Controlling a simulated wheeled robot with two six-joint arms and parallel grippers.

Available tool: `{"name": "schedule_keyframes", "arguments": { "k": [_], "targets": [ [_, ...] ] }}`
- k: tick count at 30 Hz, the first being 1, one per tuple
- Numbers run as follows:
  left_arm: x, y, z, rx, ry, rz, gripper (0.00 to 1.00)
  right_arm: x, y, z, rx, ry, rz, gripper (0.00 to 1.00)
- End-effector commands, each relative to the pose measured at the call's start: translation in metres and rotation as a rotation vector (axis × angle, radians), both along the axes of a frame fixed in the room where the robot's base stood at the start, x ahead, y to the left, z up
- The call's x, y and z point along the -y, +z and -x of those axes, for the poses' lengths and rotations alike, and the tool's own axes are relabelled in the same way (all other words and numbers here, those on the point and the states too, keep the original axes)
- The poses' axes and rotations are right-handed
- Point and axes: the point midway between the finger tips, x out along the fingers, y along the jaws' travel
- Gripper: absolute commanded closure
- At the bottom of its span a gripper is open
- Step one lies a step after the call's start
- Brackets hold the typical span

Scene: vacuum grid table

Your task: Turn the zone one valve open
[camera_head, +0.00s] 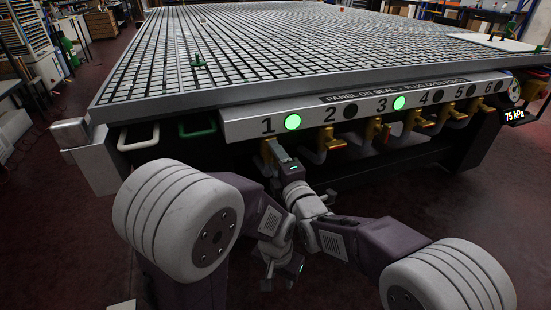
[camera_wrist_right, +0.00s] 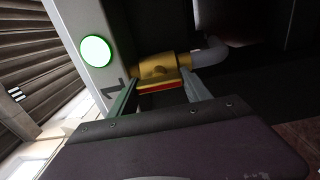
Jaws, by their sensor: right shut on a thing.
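The zone one valve (camera_wrist_right: 165,66) is a brass body on a grey pipe, under the panel number 1 in the right wrist view. Its yellow and red handle (camera_wrist_right: 160,85) lies between the fingers of my right gripper (camera_wrist_right: 160,94), which is shut on it. In the head view my right gripper (camera_head: 276,155) reaches up to this valve and hides most of it. The zone one lamp (camera_head: 292,122) glows green. My left gripper (camera_head: 280,279) hangs low in front of the table, empty, with its fingers apart, touching nothing.
The grid table (camera_head: 300,45) carries a numbered front panel (camera_head: 360,105). Several other brass valves stand to the right under it. Lamp 3 (camera_head: 399,103) is green; the other lamps are dark. White (camera_head: 138,140) and green handles are left.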

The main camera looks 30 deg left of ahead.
Motion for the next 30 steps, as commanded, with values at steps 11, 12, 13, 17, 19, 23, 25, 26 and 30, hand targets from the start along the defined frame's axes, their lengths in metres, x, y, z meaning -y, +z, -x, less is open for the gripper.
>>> {"name": "schedule_keyframes", "arguments": {
  "k": [11,12,13,17,19,23,25,26,30],
  "targets": [
    [0.000,0.000,0.000,0.000,0.000,0.000,0.64,0.000,-0.002,0.001,0.003,0.002,0.008,0.84],
    [0.000,0.000,0.000,0.000,0.000,0.000,0.64,0.000,-0.002,0.001,0.003,0.002,0.008,0.38],
    [0.000,0.000,0.000,0.000,0.000,0.000,0.64,0.000,-0.002,0.001,0.003,0.002,0.008,0.30],
    [0.000,0.000,0.000,0.000,0.000,0.000,0.64,0.000,-0.001,0.000,0.003,0.001,0.007,0.22],
    [0.000,0.000,0.000,0.000,0.000,0.000,0.64,0.000,-0.001,0.000,0.003,0.001,0.005,0.22],
    [0.000,0.000,0.000,0.000,0.000,0.000,0.64,0.000,-0.001,0.000,0.002,0.001,0.005,0.22],
    [0.000,-0.003,0.000,0.000,0.000,0.000,0.64,0.003,-0.002,0.003,0.003,0.001,0.004,0.22],
    [0.000,-0.004,0.000,0.000,0.000,0.000,0.64,0.005,-0.002,0.004,0.003,0.001,0.004,0.22],
    [0.000,-0.015,0.000,0.000,0.000,0.000,0.64,0.023,-0.004,0.020,0.004,0.001,0.003,0.22]
  ]
}}
